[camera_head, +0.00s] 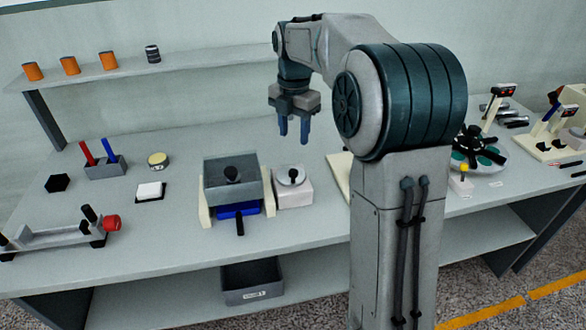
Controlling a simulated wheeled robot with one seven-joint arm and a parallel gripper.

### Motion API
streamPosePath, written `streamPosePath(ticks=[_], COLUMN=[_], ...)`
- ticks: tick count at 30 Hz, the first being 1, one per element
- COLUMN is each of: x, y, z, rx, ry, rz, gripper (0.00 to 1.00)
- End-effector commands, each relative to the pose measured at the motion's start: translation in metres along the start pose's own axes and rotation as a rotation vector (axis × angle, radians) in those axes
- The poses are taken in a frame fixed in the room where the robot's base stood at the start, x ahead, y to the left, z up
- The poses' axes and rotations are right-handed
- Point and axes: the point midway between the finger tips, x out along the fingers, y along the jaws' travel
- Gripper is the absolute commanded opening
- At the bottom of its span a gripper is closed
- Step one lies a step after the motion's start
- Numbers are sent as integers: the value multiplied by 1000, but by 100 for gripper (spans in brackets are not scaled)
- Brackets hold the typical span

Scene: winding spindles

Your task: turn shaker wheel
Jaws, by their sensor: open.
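My gripper (294,130) hangs in the air, fingers pointing down and a little apart. It is open and empty, up and behind a small white block (294,195). The block carries a pale round disc (291,177) with a black knob, which looks like a wheel. Left of it stands a grey box (231,182) with a black knob on top, between cream side supports. A blue part and a black handle (240,222) show at its front. I cannot tell for certain which of these is the shaker wheel. My gripper touches neither.
A rack with a red and a blue stick (105,168) stands left, near a white pad (150,191). A frame with a red knob (111,223) lies front left. A round dark carousel (478,151) stands right, behind my arm. Orange cups (70,65) stand on the back shelf.

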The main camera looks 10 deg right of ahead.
Motion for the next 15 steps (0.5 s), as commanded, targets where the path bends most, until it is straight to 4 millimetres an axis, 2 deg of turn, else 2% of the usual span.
streamPosePath(ticks=[5, 8, 15], x=[4, 15, 62], y=[6, 6, 5], z=[6, 6, 4], rx=[-78, -83, -82], ry=[8, 10, 11], rz=[-5, -6, -8], gripper=[45, 45, 45])
